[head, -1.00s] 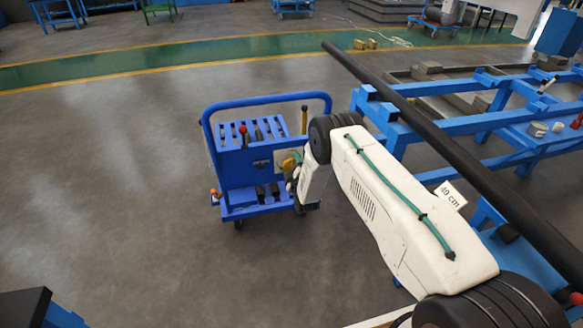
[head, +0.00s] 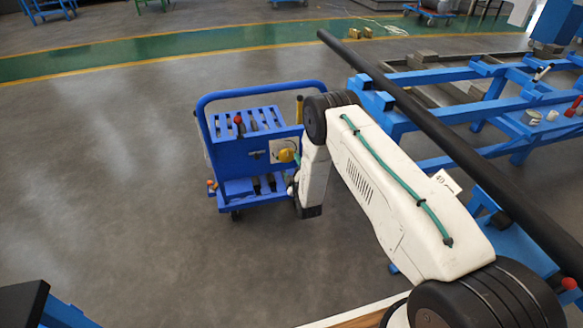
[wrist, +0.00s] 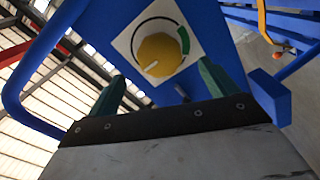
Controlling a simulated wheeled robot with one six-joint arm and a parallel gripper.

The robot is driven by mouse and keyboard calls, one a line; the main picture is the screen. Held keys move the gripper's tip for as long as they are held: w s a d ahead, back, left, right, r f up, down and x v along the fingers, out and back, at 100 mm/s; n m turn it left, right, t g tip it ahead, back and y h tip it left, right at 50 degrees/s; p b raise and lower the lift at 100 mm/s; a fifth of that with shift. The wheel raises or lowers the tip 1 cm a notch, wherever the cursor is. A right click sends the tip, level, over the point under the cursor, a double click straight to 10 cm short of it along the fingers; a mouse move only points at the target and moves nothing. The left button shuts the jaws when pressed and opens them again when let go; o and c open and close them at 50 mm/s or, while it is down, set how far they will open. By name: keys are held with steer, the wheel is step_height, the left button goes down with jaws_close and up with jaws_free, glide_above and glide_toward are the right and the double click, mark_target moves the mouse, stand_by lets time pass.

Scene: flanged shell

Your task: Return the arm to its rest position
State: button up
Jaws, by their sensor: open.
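My arm reaches across the head view toward a blue wheeled cart (head: 228,152). A yellow round knob (head: 286,155) sits on a white plate on the cart's side. In the wrist view the knob (wrist: 158,55) is ahead of my gripper (wrist: 160,88), with a white pointer line and a dark ring with a green segment around it. The two green fingers are spread apart with nothing between them, and the knob stands clear beyond them. In the head view the fingers are mostly hidden by my arm.
A long black bar (head: 440,140) lies across the blue frame (head: 440,75) at the right, close to my arm. Small pots (head: 531,116) stand on that frame. A dark-topped blue piece (head: 25,305) is at the lower left. The grey floor left of the cart is free.

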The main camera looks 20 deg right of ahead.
steer(key=s+f+m+g, duration=0.3)
steer(key=s+f+g, duration=0.25)
steer(key=f, duration=0.35)
steer(key=s+r+m+g, duration=0.35)
steer(key=s+r, duration=0.45)
steer(key=r, duration=0.3)
steer(key=s+d+r+m+g, duration=0.15)
steer(key=s+r+g, duration=0.45)
steer(key=r, duration=0.6)
steer(key=s+r+m+g, duration=0.3)
steer(key=s+r+g, duration=0.1)
steer(key=s+r, duration=0.6)
steer(key=s+d+r+m+t, duration=0.1)
steer(key=s+r+m+t, duration=0.1)
steer(key=s+r, duration=2.2)
steer(key=shift+s+d, duration=0.2)
steer(key=shift+s, duration=0.2)
